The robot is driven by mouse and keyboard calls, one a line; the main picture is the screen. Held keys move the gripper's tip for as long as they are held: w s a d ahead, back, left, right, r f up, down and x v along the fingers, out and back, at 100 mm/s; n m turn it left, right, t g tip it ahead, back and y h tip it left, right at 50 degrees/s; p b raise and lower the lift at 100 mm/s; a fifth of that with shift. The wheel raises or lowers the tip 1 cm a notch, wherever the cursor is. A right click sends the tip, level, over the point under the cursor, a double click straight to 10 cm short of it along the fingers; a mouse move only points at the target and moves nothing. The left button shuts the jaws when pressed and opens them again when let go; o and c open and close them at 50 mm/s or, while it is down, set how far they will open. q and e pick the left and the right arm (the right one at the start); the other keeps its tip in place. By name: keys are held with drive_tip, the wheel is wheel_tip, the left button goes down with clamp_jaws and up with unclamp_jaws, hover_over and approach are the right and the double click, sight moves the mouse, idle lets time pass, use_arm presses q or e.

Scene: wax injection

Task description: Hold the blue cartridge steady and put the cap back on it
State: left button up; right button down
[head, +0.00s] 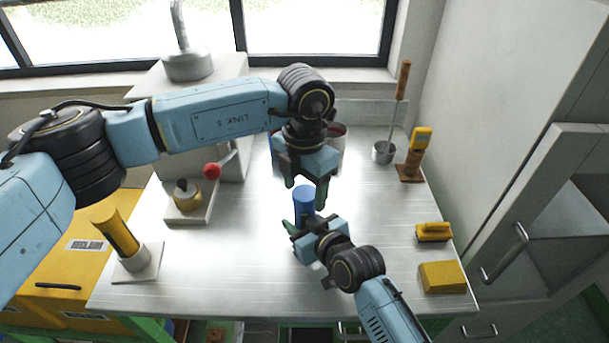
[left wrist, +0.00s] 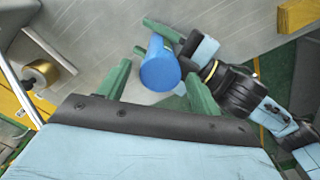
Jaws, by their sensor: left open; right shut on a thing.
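The blue cartridge (head: 304,204) stands upright on the metal table, and its round blue top (left wrist: 160,74) faces my left wrist camera. My right gripper (head: 299,224) is shut on the cartridge low on its side, coming from the front right. My left gripper (head: 306,190) is open and points down just above the cartridge. In the left wrist view, the cartridge shows between its two green fingers, which hold nothing. I cannot make out a separate cap; whether one sits on the cartridge top is unclear.
A machine with a red knob (head: 212,170) stands at the left, with a yellow-handled tool (head: 117,232) in front. A red-rimmed can (head: 337,145) is behind my left gripper. A yellow brush (head: 433,232) and yellow block (head: 442,277) lie at the right.

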use_arm(q)
drive_tip(key=c, duration=1)
drive_tip(key=o, duration=1.2)
drive_tip(key=shift+r, duration=0.1)
wheel_tip(320, 180, up, 12)
drive_tip(key=shift+f, duration=0.1)
use_arm(e)
drive_tip(key=c, duration=0.8)
unclamp_jaws()
